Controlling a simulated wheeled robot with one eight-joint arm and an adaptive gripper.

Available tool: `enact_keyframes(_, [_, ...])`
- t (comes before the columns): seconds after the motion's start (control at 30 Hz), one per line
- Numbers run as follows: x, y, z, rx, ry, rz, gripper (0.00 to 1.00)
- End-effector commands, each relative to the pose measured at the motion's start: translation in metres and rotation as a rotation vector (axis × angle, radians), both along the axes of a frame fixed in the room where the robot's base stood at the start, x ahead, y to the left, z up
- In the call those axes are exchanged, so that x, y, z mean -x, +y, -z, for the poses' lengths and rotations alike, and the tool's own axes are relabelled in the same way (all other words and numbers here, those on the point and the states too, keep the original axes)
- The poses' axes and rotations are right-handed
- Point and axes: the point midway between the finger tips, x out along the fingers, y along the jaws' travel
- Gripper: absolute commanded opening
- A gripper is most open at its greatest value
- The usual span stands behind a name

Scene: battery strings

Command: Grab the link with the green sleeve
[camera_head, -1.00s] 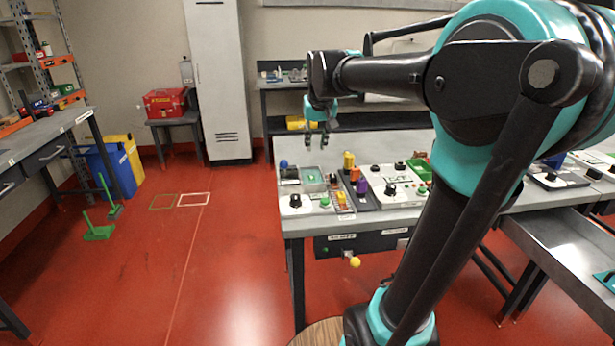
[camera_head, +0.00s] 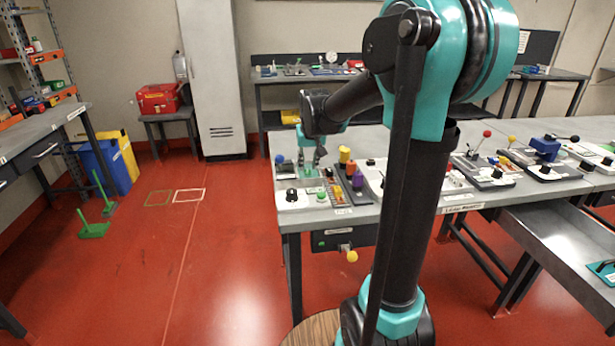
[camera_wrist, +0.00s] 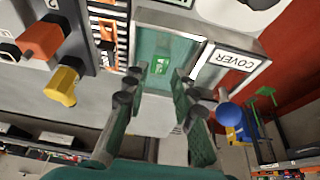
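My gripper (camera_wrist: 158,98) is open and empty, its fingers pointing down over a green-tinted recessed panel (camera_wrist: 178,50) beside a plate marked COVER (camera_wrist: 232,60). A small bright green piece (camera_wrist: 160,67) shows in that panel, between and beyond the fingertips; it may be the link with the green sleeve, but it is too small to be sure. In the head view my gripper (camera_head: 309,166) is above the left end of the bench, and it partly hides the panel. I cannot tell whether the fingertips touch anything.
A blue ball knob (camera_wrist: 230,115) stands close to one finger. Yellow (camera_wrist: 62,88) and orange (camera_wrist: 42,38) knobs stand on the other side. A black knob (camera_head: 291,195) and a green button (camera_head: 321,196) are near the bench's front edge.

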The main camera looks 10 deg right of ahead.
Motion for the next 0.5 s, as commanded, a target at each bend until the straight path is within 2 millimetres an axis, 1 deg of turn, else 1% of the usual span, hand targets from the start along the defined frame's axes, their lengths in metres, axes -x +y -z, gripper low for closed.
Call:
enact_keyframes(0.1, [-0.006,0.000,0.017,0.000,0.000,0.000,0.26])
enact_keyframes(0.23, [-0.012,0.000,0.032,0.000,0.000,0.000,0.26])
enact_keyframes(0.33, [-0.015,0.000,0.039,0.000,0.000,0.000,0.26])
enact_keyframes(0.5, [-0.015,-0.001,0.041,0.000,0.000,0.000,0.26])
